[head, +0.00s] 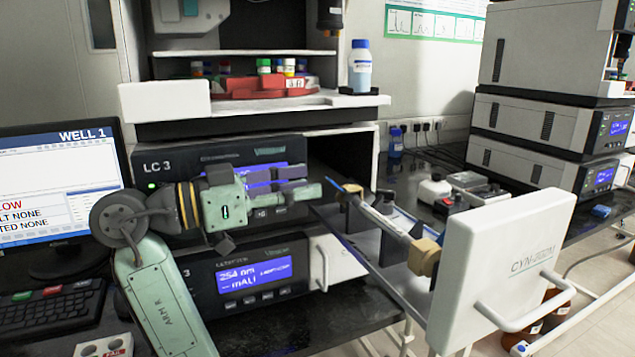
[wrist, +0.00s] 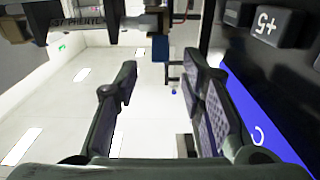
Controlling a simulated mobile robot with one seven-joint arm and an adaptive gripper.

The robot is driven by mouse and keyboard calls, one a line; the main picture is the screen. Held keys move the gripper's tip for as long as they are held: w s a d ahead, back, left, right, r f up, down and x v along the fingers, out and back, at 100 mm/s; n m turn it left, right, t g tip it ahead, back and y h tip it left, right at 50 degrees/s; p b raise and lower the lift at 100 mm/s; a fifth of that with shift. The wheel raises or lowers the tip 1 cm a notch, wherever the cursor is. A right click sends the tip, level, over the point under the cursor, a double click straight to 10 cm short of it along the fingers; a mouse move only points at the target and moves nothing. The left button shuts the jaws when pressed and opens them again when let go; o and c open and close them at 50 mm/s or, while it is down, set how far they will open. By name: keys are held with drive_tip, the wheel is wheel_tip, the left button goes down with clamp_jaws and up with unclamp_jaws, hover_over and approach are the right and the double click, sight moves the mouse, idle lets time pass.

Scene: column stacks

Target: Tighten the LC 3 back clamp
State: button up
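The LC 3 unit (head: 222,170) stands in the middle of the head view, with a column drawer (head: 375,265) pulled out at its right. A pale column (head: 385,217) lies along the drawer. A dark clamp (head: 351,194) sits at its back end; whether it is tight cannot be told. A tan fitting (head: 425,256) is at the front end. My gripper (head: 308,186) is left of the back clamp, pointing right, apart from it. In the wrist view its fingers (wrist: 158,68) are spread with nothing between them. The labelled column (wrist: 85,20) crosses the top left there.
A white drawer front (head: 500,262) with a handle stands at the right. The LC 3 panel with its blue display (wrist: 262,120) is close beside my gripper's right finger. A detector (head: 250,280) sits below. A monitor (head: 60,190) is at the left.

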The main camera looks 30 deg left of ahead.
drive_tip(key=v, duration=0.8)
idle(0.4)
